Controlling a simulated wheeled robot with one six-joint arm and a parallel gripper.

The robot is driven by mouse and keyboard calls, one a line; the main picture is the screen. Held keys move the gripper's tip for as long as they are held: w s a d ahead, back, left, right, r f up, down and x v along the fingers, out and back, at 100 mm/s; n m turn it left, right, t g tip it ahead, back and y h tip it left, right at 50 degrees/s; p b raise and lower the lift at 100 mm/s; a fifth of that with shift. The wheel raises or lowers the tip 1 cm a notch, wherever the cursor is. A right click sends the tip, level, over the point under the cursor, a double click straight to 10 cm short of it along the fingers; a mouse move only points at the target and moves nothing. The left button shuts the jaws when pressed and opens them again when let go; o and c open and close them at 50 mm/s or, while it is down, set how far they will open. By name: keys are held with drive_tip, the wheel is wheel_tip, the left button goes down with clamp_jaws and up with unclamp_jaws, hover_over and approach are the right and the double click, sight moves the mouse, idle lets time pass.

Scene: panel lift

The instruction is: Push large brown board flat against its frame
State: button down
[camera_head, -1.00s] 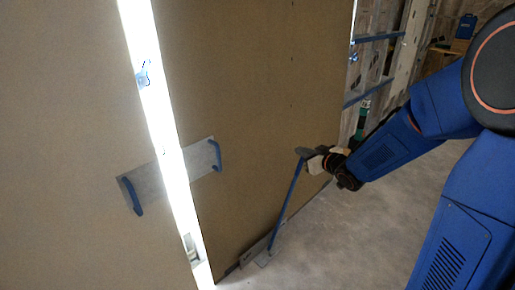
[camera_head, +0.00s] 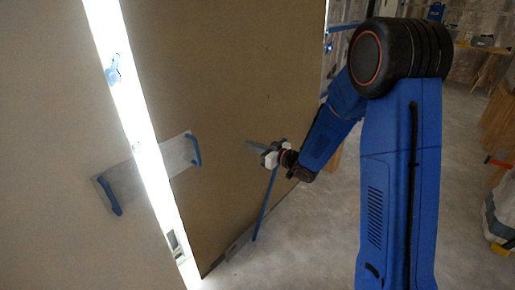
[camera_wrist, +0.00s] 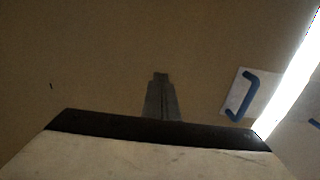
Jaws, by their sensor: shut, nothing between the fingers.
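The large brown board (camera_head: 225,75) stands upright and fills the middle of the head view; it also fills most of the wrist view (camera_wrist: 120,60). A bright lit gap (camera_head: 135,120) runs along its left edge, between it and a paler panel (camera_head: 45,110). The frame behind the board is mostly hidden. My gripper (camera_head: 250,146) is shut and empty in front of the board's lower right part, fingertips pointing at its face. In the wrist view the closed fingers (camera_wrist: 161,76) lie against the brown background; I cannot tell whether they touch it.
A thin blue bar (camera_head: 266,205) slants from near my gripper to a foot plate (camera_head: 238,243) at the board's base. Bare floor (camera_head: 310,240) lies to the right; wooden trestles (camera_head: 490,65) stand far right.

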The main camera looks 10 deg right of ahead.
sight(230, 137)
drive_tip(key=x, duration=0.8)
drive_tip(key=shift+w, duration=0.1)
drive_tip(key=shift+a, duration=0.1)
drive_tip(key=x, duration=1.1)
drive_tip(key=shift+r+t+y, duration=0.15)
drive_tip(key=shift+t+y, duration=0.15)
